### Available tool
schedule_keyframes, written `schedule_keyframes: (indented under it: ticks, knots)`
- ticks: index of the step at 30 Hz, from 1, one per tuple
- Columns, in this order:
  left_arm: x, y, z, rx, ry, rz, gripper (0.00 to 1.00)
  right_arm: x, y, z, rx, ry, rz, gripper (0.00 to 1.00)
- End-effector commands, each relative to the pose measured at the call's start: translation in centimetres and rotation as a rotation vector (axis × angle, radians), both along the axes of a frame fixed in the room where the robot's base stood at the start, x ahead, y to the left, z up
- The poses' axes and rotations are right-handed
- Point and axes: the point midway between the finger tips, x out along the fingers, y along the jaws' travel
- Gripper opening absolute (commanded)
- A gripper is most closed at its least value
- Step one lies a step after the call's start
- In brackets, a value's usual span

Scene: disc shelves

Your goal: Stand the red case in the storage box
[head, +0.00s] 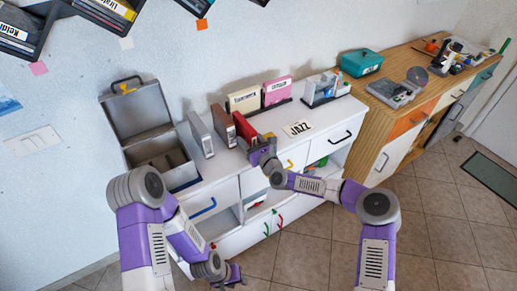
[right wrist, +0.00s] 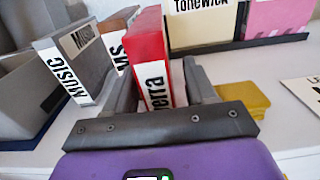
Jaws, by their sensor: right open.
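The red case (head: 244,127) stands upright on the white cabinet, at the right end of a short row of cases. In the right wrist view the red case (right wrist: 150,52) is between the fingers of my right gripper (right wrist: 163,85), with a white label on its spine. My right gripper (head: 260,151) is open around its near edge; contact is unclear. The grey storage box (head: 186,178), lid raised, stands at the left end of the cabinet, with dividers inside. My left gripper (head: 229,276) is low in front of the cabinet, away from the cases; its jaws are too small to judge.
A brown-red case (head: 223,125) and a grey case (head: 200,134) stand left of the red one. Cream (head: 243,100) and pink (head: 276,91) cases stand behind to the right. A JAZZ card (head: 297,128) lies on the cabinet top, with free surface around it.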

Motion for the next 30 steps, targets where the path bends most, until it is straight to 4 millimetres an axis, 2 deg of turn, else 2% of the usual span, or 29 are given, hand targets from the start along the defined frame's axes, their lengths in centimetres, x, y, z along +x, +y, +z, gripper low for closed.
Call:
schedule_keyframes:
  ticks: [18,24,30]
  knots:
    - [0.0,0.0,1.3,0.0,0.0,0.0,0.36,-8.0,-6.0,0.0,0.0,0.003,-0.002,0.55]
    - [0.0,0.0,1.4,0.0,0.0,0.0,0.36,-9.4,-6.9,0.0,0.0,0.0,-0.002,0.55]
    - [0.0,0.0,1.4,0.0,0.0,0.0,0.36,-9.9,-6.9,-0.4,-0.022,-0.001,0.007,0.55]
